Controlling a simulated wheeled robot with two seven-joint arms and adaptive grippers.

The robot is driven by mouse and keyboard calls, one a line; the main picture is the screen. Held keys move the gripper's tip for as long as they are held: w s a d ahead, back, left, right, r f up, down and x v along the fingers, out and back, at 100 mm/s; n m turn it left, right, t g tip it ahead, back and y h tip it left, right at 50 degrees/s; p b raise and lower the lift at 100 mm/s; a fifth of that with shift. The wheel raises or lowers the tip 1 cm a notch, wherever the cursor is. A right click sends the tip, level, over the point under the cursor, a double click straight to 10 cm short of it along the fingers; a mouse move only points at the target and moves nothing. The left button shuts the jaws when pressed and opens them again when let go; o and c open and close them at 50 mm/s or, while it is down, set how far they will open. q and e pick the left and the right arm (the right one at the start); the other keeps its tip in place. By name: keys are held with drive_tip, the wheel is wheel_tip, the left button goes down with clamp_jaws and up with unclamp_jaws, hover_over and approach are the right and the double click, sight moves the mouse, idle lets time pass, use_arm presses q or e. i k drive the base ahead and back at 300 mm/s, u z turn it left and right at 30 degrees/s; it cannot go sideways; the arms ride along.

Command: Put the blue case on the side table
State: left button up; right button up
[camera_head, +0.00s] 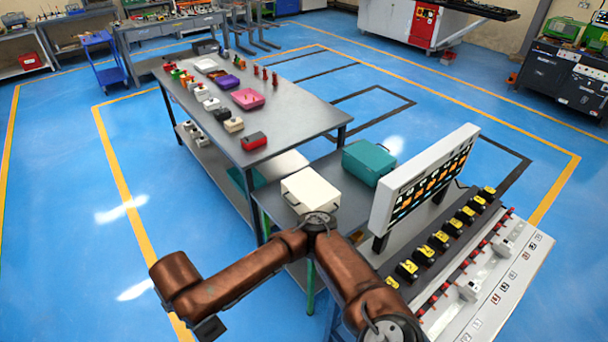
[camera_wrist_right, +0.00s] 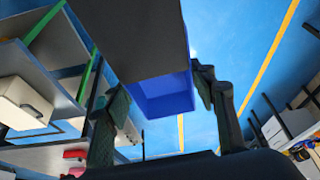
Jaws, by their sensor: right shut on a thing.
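A blue case (camera_wrist_right: 165,95) shows in the right wrist view between the two fingers of my right gripper (camera_wrist_right: 160,105), which is shut on it. A dark grey slab-like face adjoins the blue part; I cannot tell whether it belongs to the case. The case is not visible in the head view, where my right arm bends away to the lower left. A low grey table (camera_head: 268,200), likely the side table, stands at the centre. It bears a cream case (camera_head: 312,188) and a teal case (camera_head: 369,162). My left gripper is not in view.
A long grey workbench (camera_head: 215,135) with several small parts and a pink tray (camera_head: 247,98) stands behind the low table. A white panel (camera_head: 425,178) and a machine with yellow-marked black blocks (camera_head: 440,240) stand at the right. Blue floor at the left is clear.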

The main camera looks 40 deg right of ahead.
sight(331, 177)
drive_tip(key=i, duration=1.2)
drive_tip(key=z, duration=1.5)
drive_tip(key=i, duration=1.7)
